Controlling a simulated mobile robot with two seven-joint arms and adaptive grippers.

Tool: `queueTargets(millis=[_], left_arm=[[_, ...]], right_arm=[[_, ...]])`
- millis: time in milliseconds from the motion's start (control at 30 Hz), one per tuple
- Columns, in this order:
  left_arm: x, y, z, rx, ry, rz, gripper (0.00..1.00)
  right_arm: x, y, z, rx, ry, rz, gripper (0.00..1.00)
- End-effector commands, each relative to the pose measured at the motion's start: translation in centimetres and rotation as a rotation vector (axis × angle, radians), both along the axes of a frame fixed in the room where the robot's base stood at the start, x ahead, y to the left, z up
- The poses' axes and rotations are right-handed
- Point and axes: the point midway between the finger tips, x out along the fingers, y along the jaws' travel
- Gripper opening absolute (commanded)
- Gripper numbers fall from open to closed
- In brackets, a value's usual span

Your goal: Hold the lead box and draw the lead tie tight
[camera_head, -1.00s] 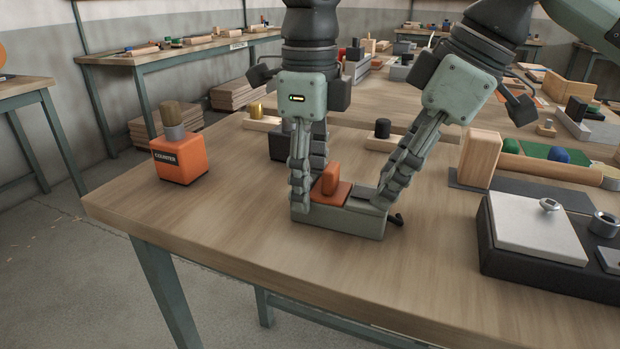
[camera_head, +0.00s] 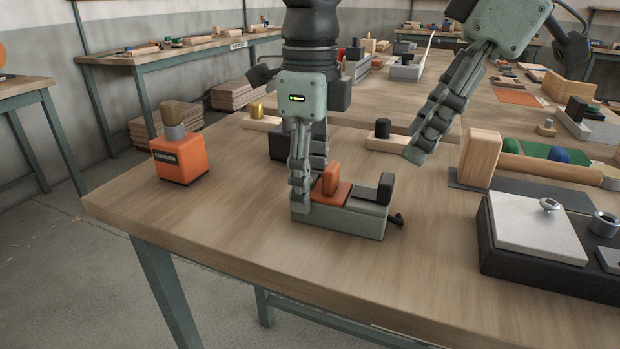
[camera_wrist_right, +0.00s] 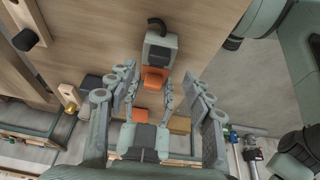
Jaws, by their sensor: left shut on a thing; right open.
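The lead box (camera_head: 338,221) is a low grey-green box on the near part of the bench. An orange piece (camera_head: 330,186) with an upright tab sits on its left part, and a dark grey block (camera_head: 385,188) stands at its right end. A short black hooked piece (camera_head: 396,219) sticks out there; I cannot tell which part is the tie. My left gripper (camera_head: 309,190) points down, shut on the box's left end. My right gripper (camera_head: 416,155) is open and empty, above and right of the box. The right wrist view shows the box (camera_wrist_right: 160,45) beyond its fingers.
An orange counter box (camera_head: 180,160) with a knob stands at left. A wooden block (camera_head: 480,160) on a dark mat and a dark tray with a pale plate (camera_head: 535,228) stand at right. Bench in front of the lead box is clear.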

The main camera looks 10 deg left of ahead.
Motion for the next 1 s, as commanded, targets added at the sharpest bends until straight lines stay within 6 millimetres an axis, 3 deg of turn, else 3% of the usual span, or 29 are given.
queueTargets(millis=[600, 1000], left_arm=[[0.0, -0.1, 0.0, -0.001, 0.001, 0.000, 0.17], [0.0, 0.0, 0.0, -0.002, 0.000, 0.000, 0.17]], right_arm=[[-0.4, -1.6, 3.9, 0.001, 0.001, 0.000, 0.52], [-0.4, -1.7, 4.3, 0.000, 0.001, 0.000, 0.52]])
